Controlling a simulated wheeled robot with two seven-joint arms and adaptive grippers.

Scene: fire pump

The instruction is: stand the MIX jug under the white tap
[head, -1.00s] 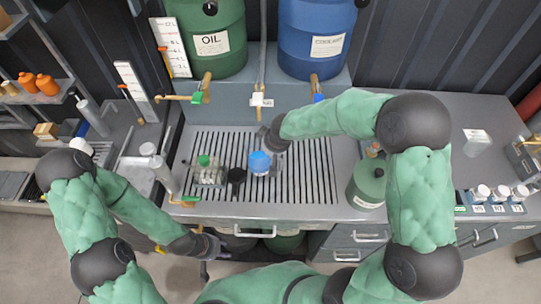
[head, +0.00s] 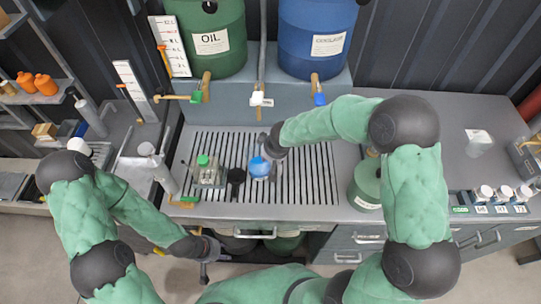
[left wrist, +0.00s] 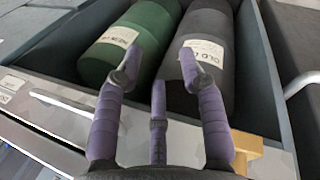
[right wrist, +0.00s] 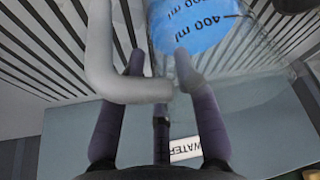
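A clear jug with blue contents (head: 259,168) is at the slotted grate, in front of the white tap (head: 257,98). No MIX label is readable. My right gripper (head: 272,146) is at the jug's far right side. In the right wrist view, the jug shows blue with 400 ml marks (right wrist: 200,22), and a grey bent bar, perhaps its handle, crosses the right gripper (right wrist: 159,58). Its fingertips are apart; whether they grip is unclear. My left gripper (head: 205,247) is low at the bench front. In the left wrist view (left wrist: 158,58) it is open and empty.
A green-capped container (head: 207,172) and a small black item (head: 236,177) stand left of the jug on the grate (head: 315,175). A green can (head: 366,186) is at right. Green (head: 212,40) and blue (head: 315,40) drums stand behind. An open drawer under the left gripper holds a green canister (left wrist: 120,45) and a dark one (left wrist: 215,60).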

